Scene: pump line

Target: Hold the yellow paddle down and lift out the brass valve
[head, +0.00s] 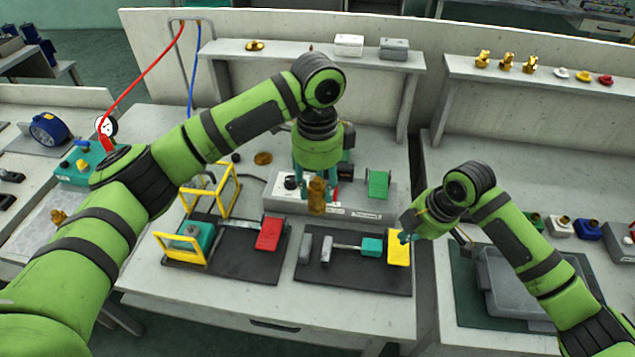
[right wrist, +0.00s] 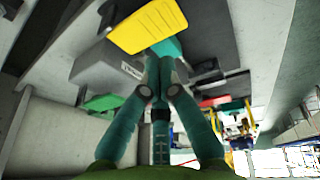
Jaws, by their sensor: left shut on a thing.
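The brass valve (head: 317,196) is held upright in my left gripper (head: 316,177), which is shut on it. It appears to hang above the clamp on the black mat, whose two grey jaws (head: 327,250) stand apart with nothing seen between them. The yellow paddle (head: 398,251) is at the right end of this clamp, beyond a teal block (head: 371,247). My right gripper (head: 404,238) is at the paddle's upper edge. In the right wrist view its fingers (right wrist: 160,65) are together, close to the paddle (right wrist: 147,27); I cannot tell whether they press it.
A red paddle (head: 269,233) and a yellow-framed teal fixture (head: 190,238) stand on the left mat. A grey console (head: 362,207) with a green paddle (head: 378,183) stands behind. A grey bin (head: 510,285) is at the right. Shelves line the back.

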